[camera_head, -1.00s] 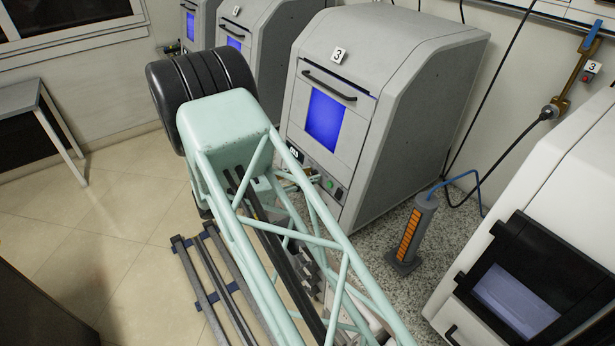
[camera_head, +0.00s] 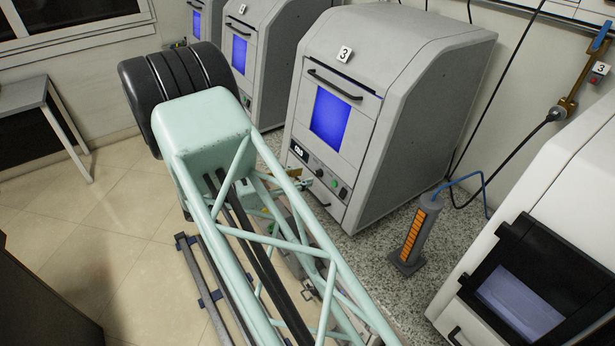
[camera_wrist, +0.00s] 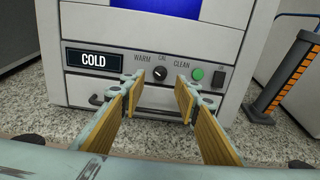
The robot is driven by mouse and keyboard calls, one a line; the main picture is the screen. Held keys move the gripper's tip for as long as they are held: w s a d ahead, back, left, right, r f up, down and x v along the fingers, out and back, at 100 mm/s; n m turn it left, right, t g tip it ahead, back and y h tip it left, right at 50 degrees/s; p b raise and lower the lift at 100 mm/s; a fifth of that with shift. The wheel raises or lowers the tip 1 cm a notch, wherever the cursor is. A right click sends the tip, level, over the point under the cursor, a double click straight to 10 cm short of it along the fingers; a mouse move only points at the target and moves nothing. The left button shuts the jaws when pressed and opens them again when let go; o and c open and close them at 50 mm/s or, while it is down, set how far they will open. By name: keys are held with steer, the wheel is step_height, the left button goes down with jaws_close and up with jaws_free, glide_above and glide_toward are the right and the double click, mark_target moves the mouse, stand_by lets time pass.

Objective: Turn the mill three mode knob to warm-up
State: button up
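Mill three (camera_head: 395,105) is the grey machine marked with a "3" plate (camera_head: 344,54). The wrist view shows its front panel with a small dark mode knob (camera_wrist: 160,73) below the labels WARM, CAL and CLEAN. The knob's pointer is too small to read surely. The display (camera_wrist: 93,60) at the left reads COLD. My gripper (camera_wrist: 158,84) is open and faces the panel, one finger left and one right of the knob, apart from it with nothing between them. In the head view my arm partly hides the gripper.
A green button (camera_wrist: 197,74) and a black switch (camera_wrist: 218,79) sit right of the knob. A drawer handle (camera_wrist: 95,100) lies below. A grey post with orange strips (camera_head: 417,232) stands right of the mill. Similar mills (camera_head: 255,50) stand behind to the left.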

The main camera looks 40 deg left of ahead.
steer(key=v, duration=0.7)
stand_by(0.3)
stand_by(0.3)
